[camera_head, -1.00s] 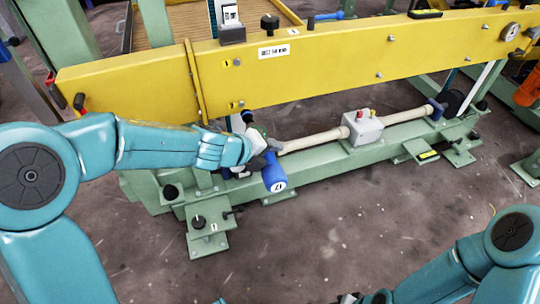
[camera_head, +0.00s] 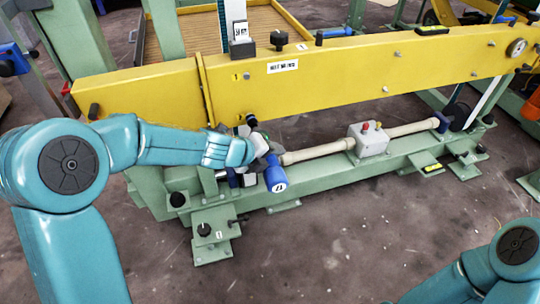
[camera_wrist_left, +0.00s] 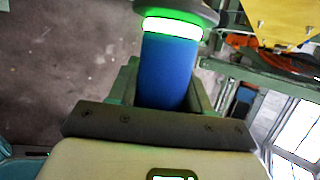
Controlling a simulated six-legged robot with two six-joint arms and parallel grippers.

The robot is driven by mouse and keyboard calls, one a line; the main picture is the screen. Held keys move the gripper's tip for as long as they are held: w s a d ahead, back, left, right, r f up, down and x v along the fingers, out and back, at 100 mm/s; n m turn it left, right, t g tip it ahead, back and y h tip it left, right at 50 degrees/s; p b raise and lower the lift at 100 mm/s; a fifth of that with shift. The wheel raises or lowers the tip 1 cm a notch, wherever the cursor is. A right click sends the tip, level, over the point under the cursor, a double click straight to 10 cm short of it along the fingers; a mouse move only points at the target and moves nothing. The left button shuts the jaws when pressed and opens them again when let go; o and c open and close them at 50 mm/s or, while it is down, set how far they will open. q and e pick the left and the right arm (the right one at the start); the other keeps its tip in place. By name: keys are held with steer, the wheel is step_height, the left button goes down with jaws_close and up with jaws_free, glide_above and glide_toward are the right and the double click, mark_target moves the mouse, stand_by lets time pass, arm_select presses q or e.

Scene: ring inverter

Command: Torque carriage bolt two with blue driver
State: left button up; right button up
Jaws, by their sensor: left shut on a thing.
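The blue driver (camera_head: 276,179) is in my left gripper (camera_head: 258,158), in front of the lower part of the yellow beam (camera_head: 300,80). Its blue end with a white number faces the camera. In the left wrist view, the driver's blue body (camera_wrist_left: 167,72) stands between the fingers of my left gripper (camera_wrist_left: 165,92), with a lit green ring (camera_wrist_left: 172,28) above them. The driver's tip is hidden, and I cannot tell whether it touches a bolt. A dark bolt-like part (camera_head: 251,120) shows on the beam just above the gripper. My right gripper is out of view.
A green base rail (camera_head: 330,177) runs below the beam, carrying a pale roller shaft (camera_head: 318,152) and a grey box (camera_head: 369,140) with buttons. A green foot bracket (camera_head: 212,240) juts out at the front. The floor (camera_head: 330,245) in front is clear.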

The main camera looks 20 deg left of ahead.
arm_select(q)
steer(key=shift+w+a+r+p, duration=0.2)
steer(key=shift+w+a+p, duration=0.5)
steer(key=shift+w+p, duration=0.25)
stand_by(2.1)
steer(key=shift+s+d+f+b, duration=0.15)
steer(key=shift+s+d+b, duration=0.25)
steer(key=shift+b, duration=0.2)
steer(key=shift+s+d+b, duration=0.55)
steer(key=shift+s+b, duration=0.05)
steer(key=shift+s, duration=0.3)
steer(key=shift+s+d+b, duration=0.4)
steer(key=shift+s+d, duration=0.1)
steer(key=shift+s, duration=0.25)
